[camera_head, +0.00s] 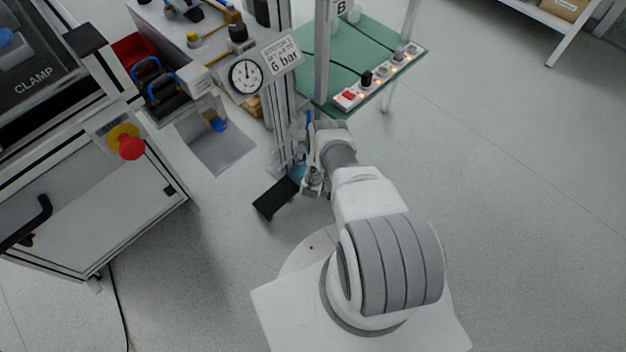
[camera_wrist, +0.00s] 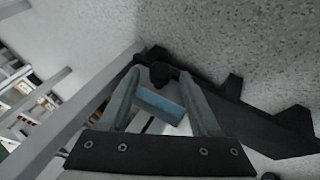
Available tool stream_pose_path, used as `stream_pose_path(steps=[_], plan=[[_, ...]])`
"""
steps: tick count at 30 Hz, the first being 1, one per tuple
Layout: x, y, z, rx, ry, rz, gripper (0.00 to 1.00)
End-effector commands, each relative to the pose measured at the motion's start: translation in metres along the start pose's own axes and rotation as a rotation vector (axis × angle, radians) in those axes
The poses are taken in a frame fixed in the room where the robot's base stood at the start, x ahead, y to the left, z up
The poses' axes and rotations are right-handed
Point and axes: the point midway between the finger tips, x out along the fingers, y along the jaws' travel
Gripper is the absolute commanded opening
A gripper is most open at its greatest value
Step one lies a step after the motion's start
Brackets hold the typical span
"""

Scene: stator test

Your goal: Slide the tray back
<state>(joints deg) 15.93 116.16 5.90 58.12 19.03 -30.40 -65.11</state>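My gripper (camera_head: 308,180) is low beside the upright metal post, next to a black angled part (camera_head: 275,197). In the wrist view, the fingertips of my gripper (camera_wrist: 160,75) are apart, with a dark knob-like piece (camera_wrist: 162,73) between or just beyond them. I cannot tell whether they press on it. The long black part (camera_wrist: 240,112) runs right from there. A blue piece (camera_wrist: 158,105) shows between the fingers. No tray is clearly identifiable; a flat grey panel (camera_head: 222,152) with a blue item on it juts from under the bench, away from my gripper.
The metal post (camera_head: 282,110) with a gauge (camera_head: 246,77) and a "6 bar" sign stands close to my gripper. A green table (camera_head: 352,60) with a switch strip is behind. The clamp machine (camera_head: 90,215) stands left. Floor (camera_head: 520,200) to the right is clear.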

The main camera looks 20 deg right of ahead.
Motion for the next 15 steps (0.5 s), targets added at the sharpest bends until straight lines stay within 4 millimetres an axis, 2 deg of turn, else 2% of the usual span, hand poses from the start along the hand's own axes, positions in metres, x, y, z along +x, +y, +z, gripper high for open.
stream_pose_path(steps=[1,10,15], plan=[[0.0000,-0.0001,0.0000,0.000,0.000,0.000,0.54],[-0.0001,-0.0002,0.0000,0.000,0.000,0.000,0.00],[0.0000,-0.0001,0.0000,0.000,0.000,0.000,0.00]])
